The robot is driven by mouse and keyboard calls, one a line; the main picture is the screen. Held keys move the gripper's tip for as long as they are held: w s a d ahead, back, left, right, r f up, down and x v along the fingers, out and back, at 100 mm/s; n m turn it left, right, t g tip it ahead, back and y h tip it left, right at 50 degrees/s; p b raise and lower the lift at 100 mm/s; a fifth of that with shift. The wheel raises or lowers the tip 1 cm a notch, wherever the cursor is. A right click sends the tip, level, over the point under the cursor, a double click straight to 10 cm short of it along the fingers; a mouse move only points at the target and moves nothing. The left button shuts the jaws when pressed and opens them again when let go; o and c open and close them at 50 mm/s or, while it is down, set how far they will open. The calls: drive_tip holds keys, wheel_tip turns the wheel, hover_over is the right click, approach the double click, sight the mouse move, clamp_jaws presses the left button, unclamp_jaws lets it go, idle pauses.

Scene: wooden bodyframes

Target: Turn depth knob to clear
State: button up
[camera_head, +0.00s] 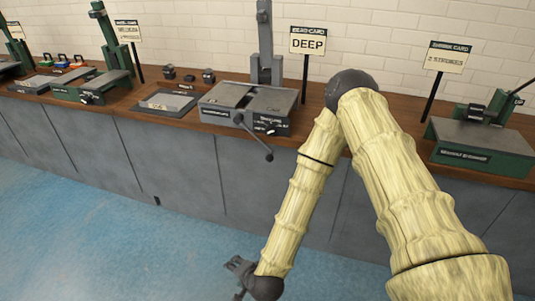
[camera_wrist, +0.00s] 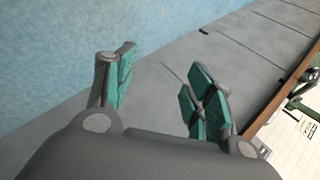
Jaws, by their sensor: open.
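A grey machine (camera_head: 247,103) stands on the bench in the middle of the head view, with a "DEEP" card (camera_head: 308,42) on a post behind it. Its dark front panel (camera_head: 264,126) carries small white lettering too small to read. A lever (camera_head: 254,138) with a black end hangs from the front. I cannot tell a separate depth knob or its setting. My gripper (camera_head: 239,277) hangs low over the blue floor, well below and apart from the machine. In the wrist view my gripper (camera_wrist: 163,85) is open and empty, its teal pads apart.
The wooden bench (camera_head: 335,141) runs across, with grey cabinet fronts (camera_head: 180,165) below. A green machine (camera_head: 485,142) stands to the right; another green one (camera_head: 92,88) and a flat grey plate (camera_head: 167,101) are left. The blue floor (camera_head: 80,220) is clear.

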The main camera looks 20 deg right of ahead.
drive_tip(key=w+a+r+m+t+h+b, duration=0.1)
drive_tip(key=w+m+t+b, duration=0.15)
drive_tip(key=w, duration=0.35)
drive_tip(key=w+a+r+m+t+b, duration=0.1)
drive_tip(key=w+r+m+b, duration=0.1)
drive_tip(key=w+m+b, duration=0.3)
drive_tip(key=m+t+h+b, duration=0.4)
drive_tip(key=m+h+b, duration=0.9)
drive_tip(key=m, duration=1.1)
approach(269, 133)
drive_tip(key=shift+g+y, duration=0.25)
drive_tip(key=shift+y, duration=0.35)
drive_tip(key=b+x, duration=0.1)
drive_tip(key=x, duration=0.2)
drive_tip(key=b+x, duration=0.1)
drive_tip(key=x, duration=0.2)
drive_tip(key=r+b+x, duration=0.1)
drive_tip(key=x, duration=0.2)
drive_tip(key=c, duration=1)
